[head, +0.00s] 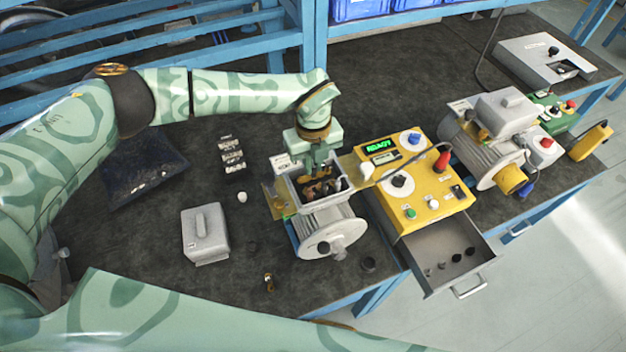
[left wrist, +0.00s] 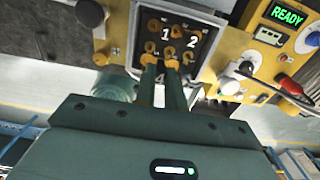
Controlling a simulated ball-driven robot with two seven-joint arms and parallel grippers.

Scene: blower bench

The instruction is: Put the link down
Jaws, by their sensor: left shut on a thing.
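My left gripper (head: 322,170) points down into the open terminal box (head: 308,203) on top of the grey motor (head: 325,232). In the left wrist view, the fingertips (left wrist: 161,64) are shut at the lower terminals, on a small brass link (left wrist: 172,64) that is mostly hidden between them. I cannot tell whether the link touches the terminals. Other brass terminal parts (left wrist: 154,26) show on the black board marked 1 and 2. My right gripper is not in view.
A yellow control box (head: 425,190) reading READY stands right of the motor, above an open drawer (head: 445,262) with small dark parts. A second motor (head: 488,140) stands further right.

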